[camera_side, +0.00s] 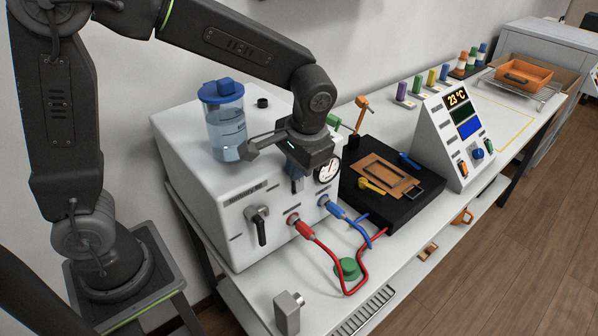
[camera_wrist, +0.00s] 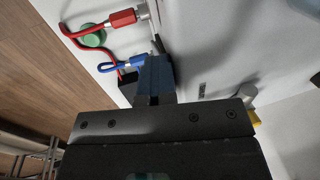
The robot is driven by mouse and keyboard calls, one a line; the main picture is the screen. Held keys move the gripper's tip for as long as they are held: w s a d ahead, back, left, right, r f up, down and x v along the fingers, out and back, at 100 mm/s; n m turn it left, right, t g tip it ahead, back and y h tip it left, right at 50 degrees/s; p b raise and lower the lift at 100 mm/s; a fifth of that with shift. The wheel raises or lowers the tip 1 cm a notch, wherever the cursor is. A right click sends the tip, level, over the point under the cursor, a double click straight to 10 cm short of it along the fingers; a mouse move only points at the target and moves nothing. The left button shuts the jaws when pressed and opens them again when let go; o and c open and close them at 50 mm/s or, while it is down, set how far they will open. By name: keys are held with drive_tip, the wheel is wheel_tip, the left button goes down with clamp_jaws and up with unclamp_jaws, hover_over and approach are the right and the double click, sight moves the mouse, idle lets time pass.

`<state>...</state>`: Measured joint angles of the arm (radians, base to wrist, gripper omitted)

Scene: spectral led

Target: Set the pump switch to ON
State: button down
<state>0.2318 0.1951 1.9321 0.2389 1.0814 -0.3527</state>
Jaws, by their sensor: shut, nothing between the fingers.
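The white pump box (camera_side: 185,160) stands on the bench and carries a clear water jar with a blue lid (camera_side: 224,120). Its front has a black lever handle (camera_side: 260,228) pointing down, a round gauge (camera_side: 327,168) and red and blue hose fittings. I cannot tell which control is the pump switch; no label is readable. My gripper (camera_side: 296,184) is at the box's upper front edge, left of the gauge, its body hiding part of the front. In the wrist view its dark blue fingers (camera_wrist: 155,72) are together and empty, near the box face; contact cannot be told.
Red (camera_side: 330,262) and blue (camera_side: 349,219) hoses hang in front of the box by a green knob (camera_side: 347,268). A black tray (camera_side: 385,215) and a sloped control panel (camera_side: 450,150) with rocker switches stand to the right. A grey block (camera_side: 287,312) sits at the front.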

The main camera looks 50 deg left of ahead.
drive_tip(key=d+r, duration=0.5)
drive_tip(key=r, duration=0.5)
drive_tip(key=shift+d+r, duration=0.15)
drive_tip(key=shift+r, duration=0.25)
drive_tip(key=s+a+t, duration=0.1)
drive_tip(key=s+a, duration=0.2)
drive_tip(key=s, duration=0.1)
drive_tip(key=s+a+f+t+h, duration=0.1)
drive_tip(key=s+a+t, duration=0.1)
drive_tip(key=s, duration=0.3)
drive_tip(key=s+a+t+h, duration=0.1)
drive_tip(key=s+a+t, duration=0.1)
drive_tip(key=s+a, duration=0.2)
drive_tip(key=shift+s+a+f, duration=0.3)
drive_tip(key=shift+s, duration=0.15)
drive_tip(key=shift+s+a+f+t, duration=0.1)
drive_tip(key=shift+s+f+t, duration=0.2)
drive_tip(key=shift+s, duration=0.05)
